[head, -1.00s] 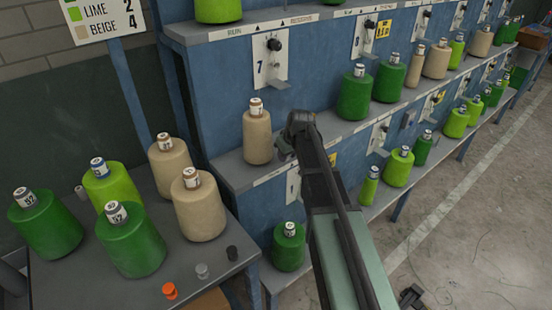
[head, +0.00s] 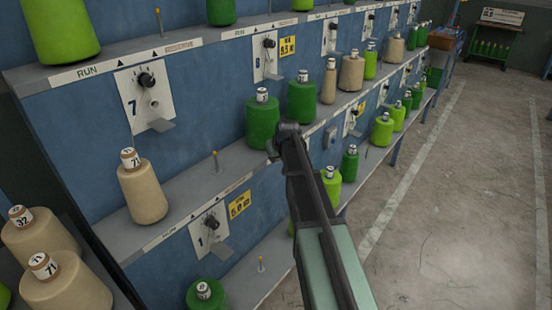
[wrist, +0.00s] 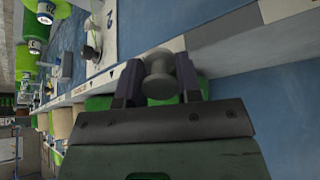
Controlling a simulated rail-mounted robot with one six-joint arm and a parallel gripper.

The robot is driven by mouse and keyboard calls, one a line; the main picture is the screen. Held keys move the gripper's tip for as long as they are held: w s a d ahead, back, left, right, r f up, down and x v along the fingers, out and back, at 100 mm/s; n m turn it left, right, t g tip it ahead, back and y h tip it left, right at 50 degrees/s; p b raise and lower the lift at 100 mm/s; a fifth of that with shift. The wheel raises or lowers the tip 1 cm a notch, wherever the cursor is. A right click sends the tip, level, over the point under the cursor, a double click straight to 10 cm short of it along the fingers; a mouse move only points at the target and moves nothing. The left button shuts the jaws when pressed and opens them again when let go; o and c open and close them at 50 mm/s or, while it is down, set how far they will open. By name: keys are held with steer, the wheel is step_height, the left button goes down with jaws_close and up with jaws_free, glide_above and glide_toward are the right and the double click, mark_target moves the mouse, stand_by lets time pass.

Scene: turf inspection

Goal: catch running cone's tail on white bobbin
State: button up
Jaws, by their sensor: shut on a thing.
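My gripper (head: 279,146) is at the end of my arm, near the middle shelf in the head view. In the wrist view its two dark fingers (wrist: 158,78) are shut on a small grey, spool-shaped bobbin (wrist: 160,67). I cannot tell whether this is the white bobbin in shade. A beige cone (head: 143,190) marked 71 stands upright on the middle shelf, at the RUN side below panel 7 (head: 146,95). Two dark green cones (head: 262,120) stand farther along that shelf, behind the gripper. No thread tail can be made out on any cone.
An empty peg (head: 216,160) stands on the middle shelf right of the beige cone. Panel 1 (head: 210,228) is below, with a green cone (head: 206,295) on the lower shelf. Two beige cones (head: 65,285) stand at the lower left. The floor (head: 450,200) at the right is open.

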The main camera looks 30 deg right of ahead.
steer(key=shift+s+a, duration=0.1)
steer(key=shift+w+d, duration=0.15)
steer(key=shift+w, duration=1.3)
steer(key=shift+w+d, duration=0.15)
steer(key=shift+w, duration=1.3)
steer(key=shift+w, duration=0.3)
steer(key=shift+s+a, duration=0.2)
steer(key=shift+s, duration=2.3)
